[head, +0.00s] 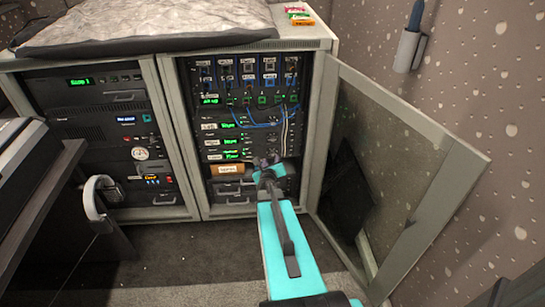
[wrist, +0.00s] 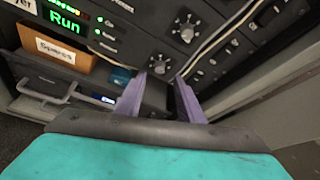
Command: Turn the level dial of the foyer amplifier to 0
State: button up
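My gripper (head: 266,166) reaches into the right rack bay at its lower right. In the wrist view, its two purple fingers (wrist: 159,88) are apart, with nothing held between them. A round dial (wrist: 159,63) shows just beyond the gap between the fingertips; I cannot tell whether they touch it. Another dial (wrist: 186,27) sits above it on a dark panel. The label naming the foyer amplifier cannot be read in either view, and the dial's setting is too small to read. My gripper hides part of the lower panel in the head view.
Loose cables (head: 262,122) hang across the right rack, and one pale cable (wrist: 222,35) passes close by the dials. A box labelled Spares (wrist: 55,48) is at left. The open glass door (head: 400,165) stands to the right of my arm.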

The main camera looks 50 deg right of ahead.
aim_at(273, 154)
jog(key=shift+x, duration=3.15)
grip_shut()
jog(key=shift+d+r, duration=0.1)
jog(key=shift+d, duration=0.05)
